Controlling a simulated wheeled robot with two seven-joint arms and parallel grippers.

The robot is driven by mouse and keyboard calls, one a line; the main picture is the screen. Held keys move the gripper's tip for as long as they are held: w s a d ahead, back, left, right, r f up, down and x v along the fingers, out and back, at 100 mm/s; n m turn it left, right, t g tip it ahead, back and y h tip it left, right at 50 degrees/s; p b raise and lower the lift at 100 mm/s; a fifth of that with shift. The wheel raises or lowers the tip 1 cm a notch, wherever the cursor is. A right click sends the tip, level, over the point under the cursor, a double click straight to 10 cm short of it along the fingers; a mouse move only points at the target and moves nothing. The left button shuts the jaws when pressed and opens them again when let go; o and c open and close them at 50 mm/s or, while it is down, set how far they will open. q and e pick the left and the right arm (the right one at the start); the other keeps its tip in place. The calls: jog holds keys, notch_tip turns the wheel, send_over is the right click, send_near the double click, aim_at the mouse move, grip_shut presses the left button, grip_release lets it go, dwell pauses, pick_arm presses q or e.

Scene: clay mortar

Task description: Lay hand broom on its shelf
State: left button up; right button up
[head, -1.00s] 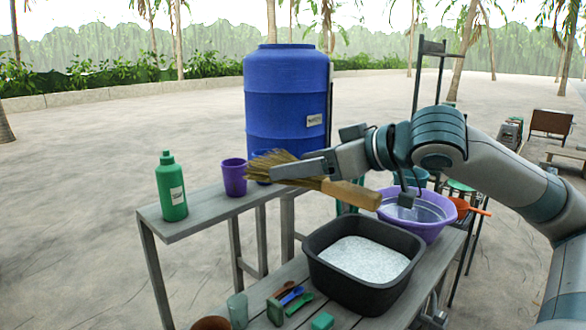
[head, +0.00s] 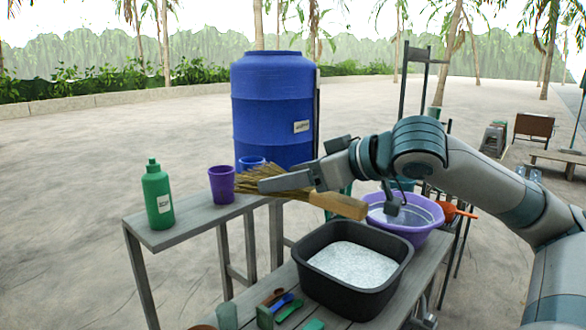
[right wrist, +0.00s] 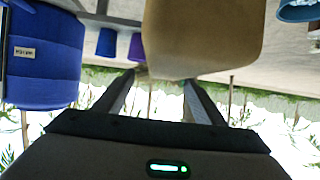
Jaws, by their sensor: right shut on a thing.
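The hand broom, with tan bristles (head: 250,184) and a light wooden handle (head: 338,205), is held in the air by my right gripper (head: 283,182). The bristles point left, near the purple cup; the handle points right, over the bench. In the right wrist view the wooden part (right wrist: 205,35) hangs large between the fingers (right wrist: 155,92). A narrow grey raised shelf (head: 190,222) stands at the left, partly below the bristles. My left gripper is not in view.
A green bottle (head: 157,195), purple cup (head: 222,184) and blue cup (head: 251,163) stand on the shelf. A black tub (head: 310,268) of white powder and a purple basin (head: 400,232) are on the bench. A blue barrel (head: 272,105) stands behind.

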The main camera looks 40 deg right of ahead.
jog(key=w+a+f+m+h, duration=0.1)
jog(key=w+f, duration=0.2)
jog(key=f, duration=0.8)
jog(key=w+a+f+h, duration=0.1)
jog(key=w+f, duration=0.2)
jog(key=f, duration=0.8)
jog(key=s+a+f+m, duration=0.1)
jog(key=a+f, duration=1)
jog(key=f, duration=0.1)
jog(key=shift+s+h, duration=0.2)
jog(key=shift+h, duration=0.1)
jog(key=shift+m, duration=0.3)
jog(key=a, duration=0.1)
jog(key=s+a+f, duration=0.1)
jog(key=a, duration=0.1)
jog(key=s+a+f, duration=0.1)
jog(key=a, duration=0.1)
jog(key=shift+a, duration=0.25)
jog(key=shift+c, duration=0.2)
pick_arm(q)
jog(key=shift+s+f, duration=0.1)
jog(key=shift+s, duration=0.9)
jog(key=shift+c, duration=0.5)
pick_arm(e)
jog(key=shift+a+t, duration=0.2)
jog(key=shift+t, duration=0.1)
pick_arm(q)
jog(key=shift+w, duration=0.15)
pick_arm(e)
jog(key=shift+a, duration=0.1)
